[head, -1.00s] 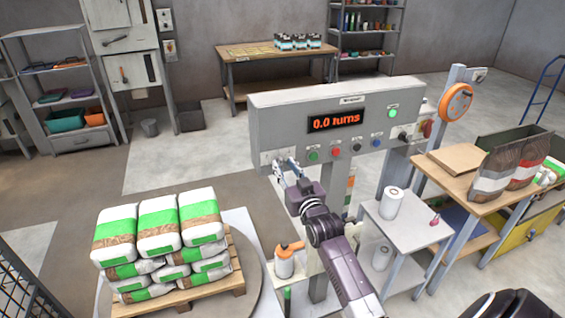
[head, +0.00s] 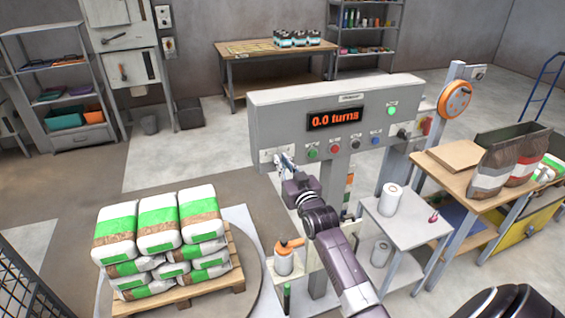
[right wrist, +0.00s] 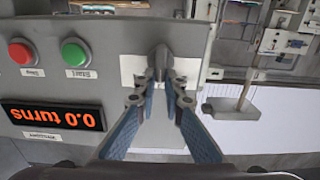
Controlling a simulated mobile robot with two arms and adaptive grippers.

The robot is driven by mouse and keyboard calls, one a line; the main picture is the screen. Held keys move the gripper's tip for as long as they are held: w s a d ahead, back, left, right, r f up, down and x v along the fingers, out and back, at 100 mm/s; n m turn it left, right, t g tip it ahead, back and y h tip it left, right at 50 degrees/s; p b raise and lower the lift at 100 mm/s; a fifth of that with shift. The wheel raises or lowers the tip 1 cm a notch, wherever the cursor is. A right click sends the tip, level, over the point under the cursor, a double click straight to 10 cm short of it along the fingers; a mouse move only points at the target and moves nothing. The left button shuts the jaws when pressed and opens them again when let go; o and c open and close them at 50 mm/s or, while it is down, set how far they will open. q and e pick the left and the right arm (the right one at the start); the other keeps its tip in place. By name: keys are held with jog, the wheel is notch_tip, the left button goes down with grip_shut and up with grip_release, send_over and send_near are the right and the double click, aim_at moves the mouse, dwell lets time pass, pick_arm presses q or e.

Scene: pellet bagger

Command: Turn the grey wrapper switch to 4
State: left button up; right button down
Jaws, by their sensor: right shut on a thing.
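The grey wrapper switch (right wrist: 160,60) sits on a pale plate at the left end of the control panel (head: 270,110). In the right wrist view its knob is between my right fingertips. My right gripper (head: 283,164) is shut on the knob, and the arm comes up from below. In the head view the gripper hides the knob. The setting numbers around the switch cannot be read. The panel display (head: 335,119) reads 0.0 turns. My left gripper is not in view.
Green (head: 313,153), red (head: 335,149), black and blue buttons line the panel to the right of the switch. A pallet of green-and-white bags (head: 158,228) stands on the turntable at left. A small table (head: 421,230) with white rolls stands right of my arm.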

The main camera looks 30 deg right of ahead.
jog(key=shift+m, duration=0.4)
jog(key=m, duration=0.3)
jog(key=d+m, duration=0.1)
jog(key=m, duration=0.2)
jog(key=m+p, duration=0.1)
jog(key=m, duration=0.2)
jog(key=shift+s+d+f, duration=0.15)
jog(key=shift+f, duration=0.2)
jog(key=shift+m, duration=0.3)
jog(key=c, duration=2)
grip_release()
